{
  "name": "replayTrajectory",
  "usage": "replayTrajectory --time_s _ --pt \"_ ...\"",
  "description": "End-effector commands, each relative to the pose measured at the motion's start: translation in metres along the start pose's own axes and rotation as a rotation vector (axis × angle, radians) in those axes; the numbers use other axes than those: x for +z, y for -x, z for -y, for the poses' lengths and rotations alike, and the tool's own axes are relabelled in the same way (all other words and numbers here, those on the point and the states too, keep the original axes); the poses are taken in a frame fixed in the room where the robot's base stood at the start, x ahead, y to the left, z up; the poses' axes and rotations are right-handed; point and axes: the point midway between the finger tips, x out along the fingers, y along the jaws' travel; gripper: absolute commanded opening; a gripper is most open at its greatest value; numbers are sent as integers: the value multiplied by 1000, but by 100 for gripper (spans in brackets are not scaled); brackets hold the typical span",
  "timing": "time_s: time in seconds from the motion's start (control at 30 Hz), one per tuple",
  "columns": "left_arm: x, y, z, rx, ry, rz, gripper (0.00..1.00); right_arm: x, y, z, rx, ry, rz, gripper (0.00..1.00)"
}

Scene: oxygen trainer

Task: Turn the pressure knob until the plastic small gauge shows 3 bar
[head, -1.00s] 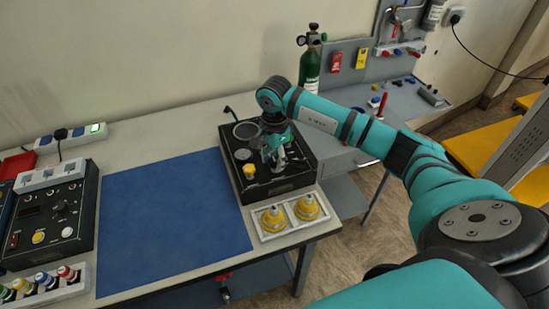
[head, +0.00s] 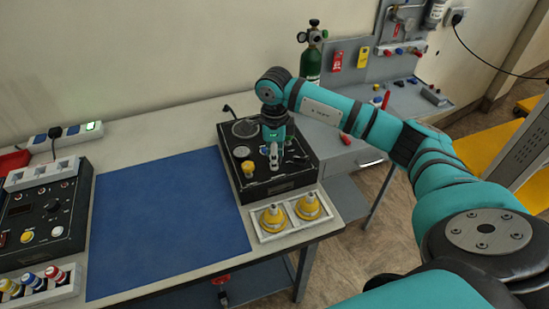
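The black trainer box (head: 293,183) stands at the right end of the bench. A round gauge (head: 245,128) sits at its back left, too small to read. A white round part (head: 241,152) and a yellow knob (head: 248,168) are on its left side. My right gripper (head: 274,168) points down over the middle of the box top, just right of the yellow knob. Its fingers look close together, but whether they hold anything is hidden. I cannot tell which part is the pressure knob. My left gripper is not in view.
Two yellow fittings sit in a white tray (head: 262,239) in front of the box. A blue mat (head: 165,220) lies clear to the left. A black control box (head: 45,215) stands at far left. A green cylinder (head: 312,62) stands behind.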

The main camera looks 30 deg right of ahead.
Motion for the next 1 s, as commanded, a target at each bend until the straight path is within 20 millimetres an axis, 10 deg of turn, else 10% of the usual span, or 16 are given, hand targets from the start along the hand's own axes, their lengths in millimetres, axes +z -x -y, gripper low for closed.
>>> replayTrajectory --time_s 0.8,0.83,1.0 --pt "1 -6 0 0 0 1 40 0 2 2 -5 -128 2 3" --pt "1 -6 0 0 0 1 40 0 2 2 -5 -128 2 39" --pt "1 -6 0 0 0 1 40 0 1 1 -3 -127 2 58"
